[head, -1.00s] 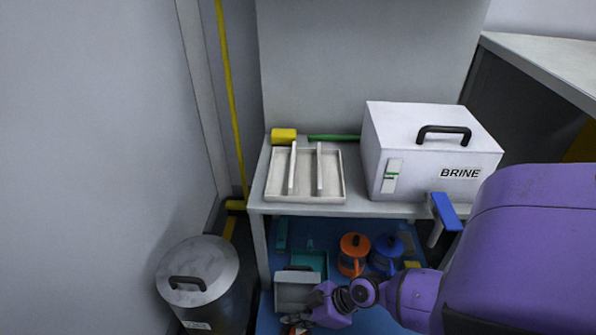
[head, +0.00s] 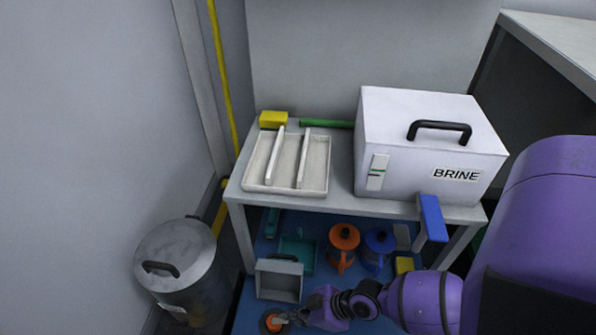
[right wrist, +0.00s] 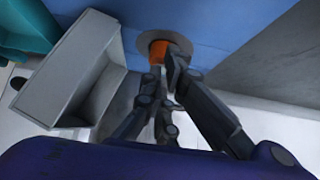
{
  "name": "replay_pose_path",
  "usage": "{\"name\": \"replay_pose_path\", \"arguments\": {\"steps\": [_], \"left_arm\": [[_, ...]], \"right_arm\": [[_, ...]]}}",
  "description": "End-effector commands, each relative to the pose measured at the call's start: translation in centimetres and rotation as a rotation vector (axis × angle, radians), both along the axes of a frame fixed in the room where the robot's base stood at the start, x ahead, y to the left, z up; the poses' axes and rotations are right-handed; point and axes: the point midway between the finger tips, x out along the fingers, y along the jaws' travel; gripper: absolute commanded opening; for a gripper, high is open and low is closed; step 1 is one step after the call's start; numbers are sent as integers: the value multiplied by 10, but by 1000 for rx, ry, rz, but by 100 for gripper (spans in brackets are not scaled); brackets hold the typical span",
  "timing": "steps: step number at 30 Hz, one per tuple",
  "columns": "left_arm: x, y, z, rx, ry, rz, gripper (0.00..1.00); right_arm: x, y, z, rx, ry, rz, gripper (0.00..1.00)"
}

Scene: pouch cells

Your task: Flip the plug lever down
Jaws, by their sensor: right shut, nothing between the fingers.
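An orange piece (head: 272,322) on a round grey disc lies low on the blue surface, at the bottom of the head view. It looks like the plug with its lever, though its exact tilt is too small to tell. The orange piece also shows in the right wrist view (right wrist: 158,50), just beyond my fingertips. My right gripper (head: 286,318) is shut and empty, right beside the orange piece. In the right wrist view its fingers (right wrist: 164,74) partly cover the orange piece, and I cannot tell whether they touch it. My left gripper is out of view.
A grey open box (head: 279,265) stands close to my right gripper. Orange (head: 343,237) and blue (head: 379,241) pots stand under the table. Above are a divided tray (head: 325,190), the BRINE box (head: 400,165) and a blue lever-like piece (head: 432,215). A metal bin (head: 180,255) stands left.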

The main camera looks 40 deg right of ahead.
Motion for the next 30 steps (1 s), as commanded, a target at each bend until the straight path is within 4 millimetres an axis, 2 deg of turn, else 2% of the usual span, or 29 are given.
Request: {"name": "replay_pose_path", "arguments": {"steps": [14,30], "left_arm": [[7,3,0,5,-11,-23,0],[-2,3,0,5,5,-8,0]], "right_arm": [[0,0,-1,-1,0,-1,0],[-1,0,-1,-1,0,-1,0]]}}
